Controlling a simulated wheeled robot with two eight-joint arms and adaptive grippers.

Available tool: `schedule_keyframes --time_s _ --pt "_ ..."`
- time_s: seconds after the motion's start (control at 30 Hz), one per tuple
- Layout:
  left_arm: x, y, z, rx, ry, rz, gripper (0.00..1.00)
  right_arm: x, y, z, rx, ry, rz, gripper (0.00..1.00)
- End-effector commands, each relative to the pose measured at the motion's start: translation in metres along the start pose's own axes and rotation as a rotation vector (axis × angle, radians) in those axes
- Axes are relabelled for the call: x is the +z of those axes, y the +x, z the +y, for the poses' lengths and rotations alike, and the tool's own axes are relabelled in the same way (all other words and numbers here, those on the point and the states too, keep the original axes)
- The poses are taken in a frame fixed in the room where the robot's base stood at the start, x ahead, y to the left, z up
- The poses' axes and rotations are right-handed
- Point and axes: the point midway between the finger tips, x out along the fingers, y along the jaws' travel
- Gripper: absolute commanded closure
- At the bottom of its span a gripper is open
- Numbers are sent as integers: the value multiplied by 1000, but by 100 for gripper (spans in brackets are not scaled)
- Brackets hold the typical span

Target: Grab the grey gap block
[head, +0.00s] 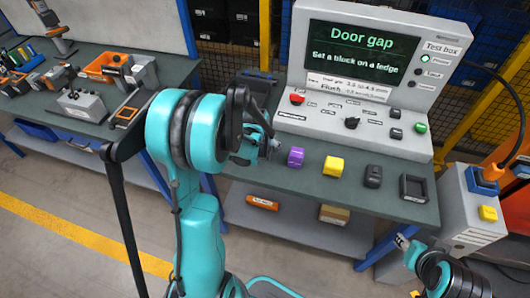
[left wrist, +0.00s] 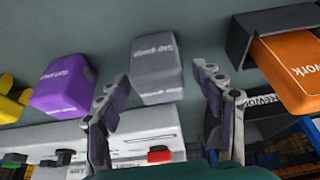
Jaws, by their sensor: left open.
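The grey gap block (left wrist: 157,72) lies on the dark green bench top in the left wrist view, its printed label upside down in the picture. My left gripper (left wrist: 162,82) is open, with one finger to each side of the block in the picture. Gaps show on both sides and I see no contact. Whether the fingertips reach down to the block's height I cannot tell. In the head view, my left gripper (head: 262,142) is over the bench, left of the purple block, and the grey block is hidden behind my arm.
A purple block (head: 296,157) stands close beside, then a yellow block (head: 333,166), a dark block (head: 373,176) and a black frame (head: 413,188). The test box (head: 425,140) stands behind.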

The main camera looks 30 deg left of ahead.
Motion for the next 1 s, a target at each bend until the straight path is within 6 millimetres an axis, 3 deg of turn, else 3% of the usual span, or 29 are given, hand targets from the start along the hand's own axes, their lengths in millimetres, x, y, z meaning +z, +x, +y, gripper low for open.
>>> schedule_keyframes --time_s 0.13,0.37,0.4,0.77,1.0 --pt "0 -1 0 0 0 0 33 -1 -1 0 0 0 0 60" --pt "0 -1 0 0 0 0 91 0 -1 0 0 0 0 60" --pt "0 -1 0 0 0 0 94 0 -1 0 0 0 0 60" --pt "-2 -5 0 0 0 0 94 -2 -2 0 0 0 0 60" --pt "-15 -37 0 0 0 0 94 -10 -14 0 0 0 0 60"
